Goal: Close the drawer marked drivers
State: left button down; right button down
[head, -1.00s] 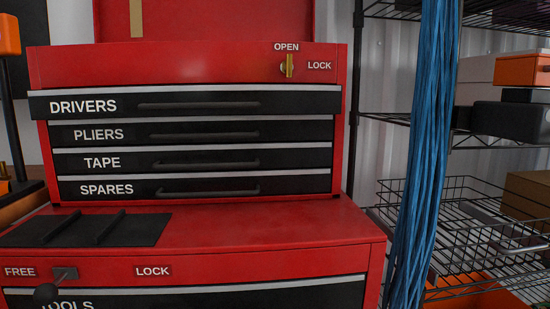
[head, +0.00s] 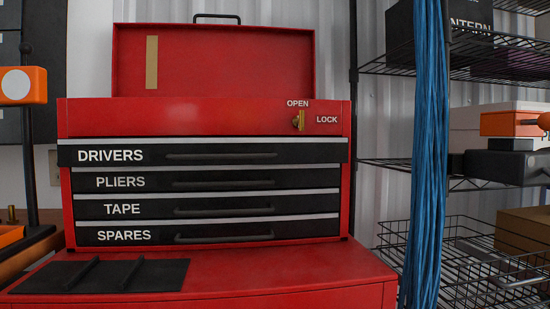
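The red tool chest (head: 90,117) stands ahead with its lid (head: 230,60) up. The drawer marked DRIVERS (head: 213,153) is the top one of its black drawers. It sticks out a little past the drawers below, so it stands partly open. Its dark bar handle (head: 222,156) runs across the front. The PLIERS (head: 120,182), TAPE (head: 122,209) and SPARES (head: 124,236) drawers look shut. A brass key or knob (head: 299,121) sits by the OPEN label, with LOCK to its right. Neither gripper is in view.
The chest stands on a red cabinet (head: 330,268) with a black ridged mat (head: 100,276) on its top left. Blue cables (head: 428,150) hang at the right before wire shelves with a wire basket (head: 465,260). An orange-headed stand (head: 22,85) is at the left.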

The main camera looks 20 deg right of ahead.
aim_at(198, 151)
jog(key=k+j, duration=0.1)
jog(key=j, duration=0.35)
jog(key=k+j, duration=0.1)
jog(key=j, duration=0.4)
jog(key=k+j, duration=0.15)
jog(key=j, duration=0.3)
